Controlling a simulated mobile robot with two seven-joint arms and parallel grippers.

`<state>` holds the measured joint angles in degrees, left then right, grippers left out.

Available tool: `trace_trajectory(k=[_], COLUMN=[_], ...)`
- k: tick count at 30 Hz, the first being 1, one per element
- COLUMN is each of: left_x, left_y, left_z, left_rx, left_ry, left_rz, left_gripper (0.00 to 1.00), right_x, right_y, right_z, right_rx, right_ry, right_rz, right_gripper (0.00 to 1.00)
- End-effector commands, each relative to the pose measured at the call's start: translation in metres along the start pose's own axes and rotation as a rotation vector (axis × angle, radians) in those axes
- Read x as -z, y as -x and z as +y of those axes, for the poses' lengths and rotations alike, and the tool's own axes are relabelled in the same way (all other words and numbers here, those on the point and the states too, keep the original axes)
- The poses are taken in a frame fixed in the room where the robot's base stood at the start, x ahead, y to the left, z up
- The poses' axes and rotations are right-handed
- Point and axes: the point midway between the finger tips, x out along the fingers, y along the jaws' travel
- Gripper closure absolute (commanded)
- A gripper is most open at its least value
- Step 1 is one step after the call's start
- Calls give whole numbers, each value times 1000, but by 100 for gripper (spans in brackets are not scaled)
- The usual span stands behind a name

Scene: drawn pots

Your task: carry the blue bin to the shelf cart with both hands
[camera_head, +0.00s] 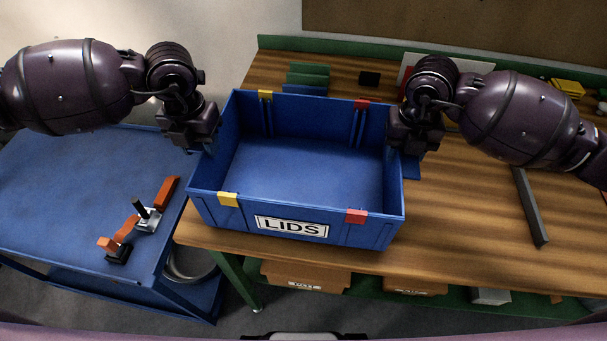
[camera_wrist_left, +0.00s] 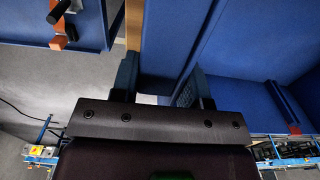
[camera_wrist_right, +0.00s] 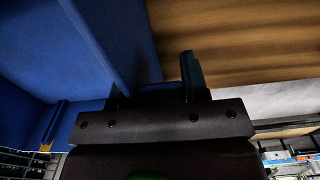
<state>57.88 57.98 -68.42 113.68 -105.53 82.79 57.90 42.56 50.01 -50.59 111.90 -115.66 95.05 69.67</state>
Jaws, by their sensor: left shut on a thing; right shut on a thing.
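The blue bin (camera_head: 310,170), labelled LIDS, is upright and looks empty. It is over the left part of the wooden workbench; I cannot tell whether its base touches the top. My left gripper (camera_head: 203,148) is shut on the bin's left wall, which shows between its fingers (camera_wrist_left: 158,82) in the left wrist view. My right gripper (camera_head: 408,152) is shut on the right wall, also seen in the right wrist view (camera_wrist_right: 150,83). The shelf cart (camera_head: 60,190) has a blue top and lower shelf and stands left of the bench.
An orange toggle clamp (camera_head: 140,220) lies on the cart's right side; the rest of its top is clear. The workbench (camera_head: 470,200) carries a grey bar (camera_head: 530,205) at right and small items behind.

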Motion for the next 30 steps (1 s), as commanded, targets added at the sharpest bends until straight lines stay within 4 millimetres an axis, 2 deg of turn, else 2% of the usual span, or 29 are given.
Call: trace_trajectory(k=[14, 30], left_x=[0, -1], left_y=[5, 39], left_z=[1, 1], left_rx=[-2, -3], left_ry=[1, 1], left_rz=[-3, -5], left_gripper=[100, 100], right_x=[-1, -1], right_y=[5, 39], right_z=[0, -1], right_rx=[1, 2], right_ry=[0, -1], right_rz=[-3, -6], right_gripper=[100, 100])
